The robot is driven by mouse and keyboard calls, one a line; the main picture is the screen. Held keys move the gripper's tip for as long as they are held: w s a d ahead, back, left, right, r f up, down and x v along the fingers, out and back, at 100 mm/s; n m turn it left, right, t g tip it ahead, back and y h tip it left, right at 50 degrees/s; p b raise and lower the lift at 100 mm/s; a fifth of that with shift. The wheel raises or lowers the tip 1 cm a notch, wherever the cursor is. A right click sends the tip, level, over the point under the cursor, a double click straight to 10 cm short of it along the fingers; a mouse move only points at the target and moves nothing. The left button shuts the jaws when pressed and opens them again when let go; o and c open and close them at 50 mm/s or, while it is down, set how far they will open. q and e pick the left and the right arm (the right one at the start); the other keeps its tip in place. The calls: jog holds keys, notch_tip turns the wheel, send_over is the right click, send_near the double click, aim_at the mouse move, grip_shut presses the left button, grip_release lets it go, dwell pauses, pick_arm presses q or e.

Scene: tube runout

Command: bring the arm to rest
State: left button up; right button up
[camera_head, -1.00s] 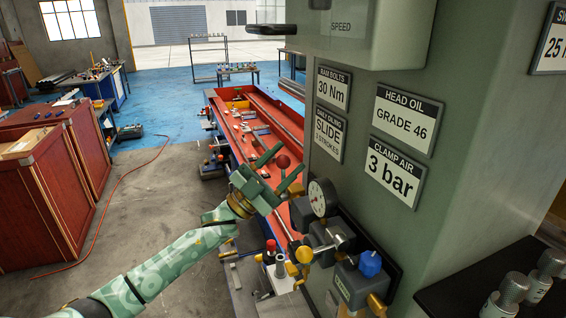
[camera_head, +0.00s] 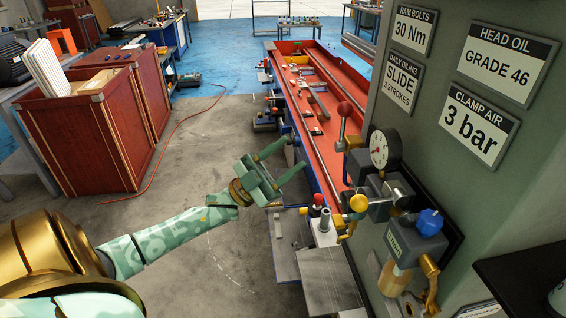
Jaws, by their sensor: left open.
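My left arm (camera_head: 165,240) comes in from the lower left and reaches out over the concrete floor. My left gripper (camera_head: 291,158), pale green, is open with nothing between its two fingers. It appears to the left of the red-knobbed lever (camera_head: 344,109) on the machine's side, apart from it in the picture. The lever stands upright beside the pressure gauge (camera_head: 379,149). My right gripper is not in view.
The green machine column (camera_head: 430,160) with sign plates fills the right. Valves with a yellow knob (camera_head: 359,203) and a blue cap (camera_head: 429,222) stick out from it. A long red tray (camera_head: 320,130) lies behind the gripper.

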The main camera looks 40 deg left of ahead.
pick_arm(q)
jog(key=shift+s+a+f, duration=0.2)
jog(key=shift+s+f, duration=0.05)
dwell(0.4)
